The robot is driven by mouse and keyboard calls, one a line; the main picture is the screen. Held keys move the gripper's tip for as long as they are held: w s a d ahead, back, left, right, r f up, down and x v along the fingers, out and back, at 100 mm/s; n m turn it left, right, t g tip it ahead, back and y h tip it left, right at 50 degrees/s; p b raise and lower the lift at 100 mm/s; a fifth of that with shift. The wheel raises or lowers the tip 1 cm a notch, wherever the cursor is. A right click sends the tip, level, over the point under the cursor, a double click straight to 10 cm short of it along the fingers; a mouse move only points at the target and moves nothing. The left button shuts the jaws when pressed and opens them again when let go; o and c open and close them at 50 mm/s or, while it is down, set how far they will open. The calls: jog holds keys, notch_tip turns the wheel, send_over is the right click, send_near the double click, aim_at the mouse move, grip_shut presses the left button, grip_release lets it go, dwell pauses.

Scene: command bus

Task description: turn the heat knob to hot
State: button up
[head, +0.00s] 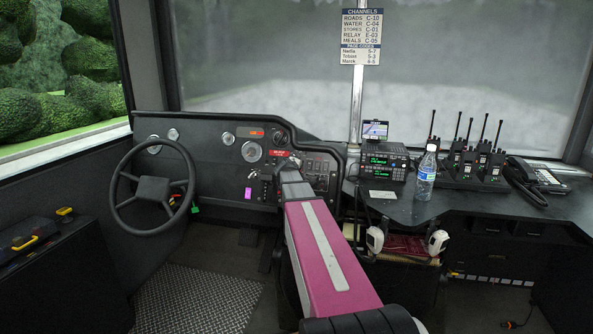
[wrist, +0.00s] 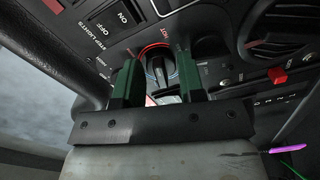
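The heat knob (wrist: 160,68) is a small dark dial in the wrist view, with a ring that is red on one side and blue on the other. The red word HOT stands by the ring's upper right. My gripper (wrist: 163,75) has two green fingers, spread apart with one on each side of the knob; I see no clear grip on it. Whether the fingertips touch it cannot be told. In the head view my gripper (head: 287,163) is at the dashboard and hides the knob. The knob's exact pointer direction is unclear.
ON/OFF switches (wrist: 112,18) sit at upper left of the wrist view, a round air vent (wrist: 285,35) and a red switch (wrist: 278,75) at right. The steering wheel (head: 153,189) is left of my arm. A radio (head: 386,162) and bottle (head: 426,172) stand on the desk at right.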

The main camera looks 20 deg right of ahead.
jog(key=shift+s, duration=0.1)
jog(key=v, duration=1)
jog(key=shift+s+a+r, duration=0.2)
jog(key=shift+s, duration=0.05)
jog(key=s+a+f+m+g+y, duration=0.2)
jog(key=s+a+f+g, duration=0.1)
jog(key=s+a+f, duration=0.3)
jog(key=s+a+f+m+g+y, duration=0.3)
jog(key=s+a+f, duration=0.3)
jog(key=s+f, duration=0.4)
jog(key=s+a+f+m+g+y, duration=0.2)
jog(key=s+a+f+g, duration=0.3)
jog(key=s+f, duration=0.4)
notch_tip(320, 180, down, 5)
jog(key=shift+a+r+m+y, duration=0.1)
jog(key=shift+a+m+y, duration=0.3)
jog(key=shift+y, duration=0.2)
jog(key=shift+s, duration=0.15)
